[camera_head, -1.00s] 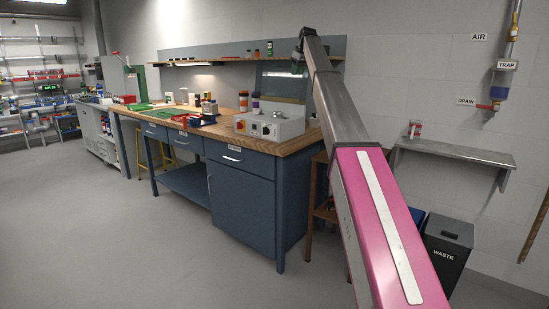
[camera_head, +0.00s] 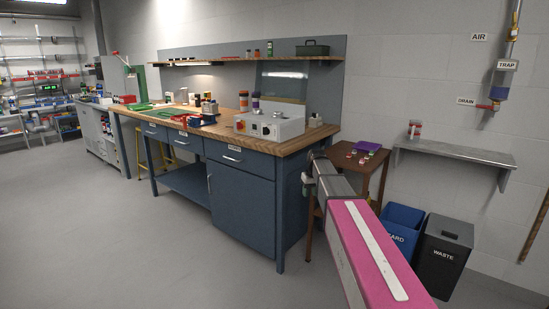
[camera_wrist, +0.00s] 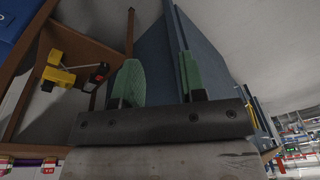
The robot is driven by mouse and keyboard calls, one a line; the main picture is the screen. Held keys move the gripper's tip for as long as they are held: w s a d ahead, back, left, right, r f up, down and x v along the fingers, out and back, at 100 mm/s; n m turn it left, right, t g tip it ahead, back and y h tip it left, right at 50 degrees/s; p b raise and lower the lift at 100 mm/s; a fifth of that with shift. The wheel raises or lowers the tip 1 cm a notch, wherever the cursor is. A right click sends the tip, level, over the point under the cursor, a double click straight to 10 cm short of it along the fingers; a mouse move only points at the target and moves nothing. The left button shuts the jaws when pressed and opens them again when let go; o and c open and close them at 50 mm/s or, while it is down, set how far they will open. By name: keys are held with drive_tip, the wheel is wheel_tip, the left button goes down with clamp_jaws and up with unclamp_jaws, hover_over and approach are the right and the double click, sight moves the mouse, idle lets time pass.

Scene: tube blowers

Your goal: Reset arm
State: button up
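My gripper (camera_wrist: 160,82) shows in the wrist view with its two green fingers apart and nothing held between them. The blue side of the workbench cabinet fills the view behind the fingers. In the head view my arm reaches forward from the lower right, and my gripper (camera_head: 308,183) is small at its far end. It is low, beside the right end of the workbench (camera_head: 240,162) and below its top. I cannot tell in the head view how wide the fingers stand.
A small brown table (camera_head: 345,163) with small items stands right of the bench. A blue bin (camera_head: 402,225) and a black waste bin (camera_head: 443,252) stand near my arm. A yellow and black tool (camera_wrist: 70,75) lies in a wooden frame. The left floor is clear.

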drive_tip(key=s+d+f+m, duration=0.1)
drive_tip(key=s+f, duration=0.4)
drive_tip(key=s, duration=0.5)
drive_tip(key=s+f+m+g, duration=0.1)
drive_tip(key=s+f, duration=0.5)
drive_tip(key=s, duration=0.4)
drive_tip(key=s+d+f+m+h, duration=0.1)
drive_tip(key=s+f, duration=0.4)
drive_tip(key=s, duration=0.6)
drive_tip(key=shift+d+f, duration=0.3)
drive_tip(key=shift+d, duration=0.05)
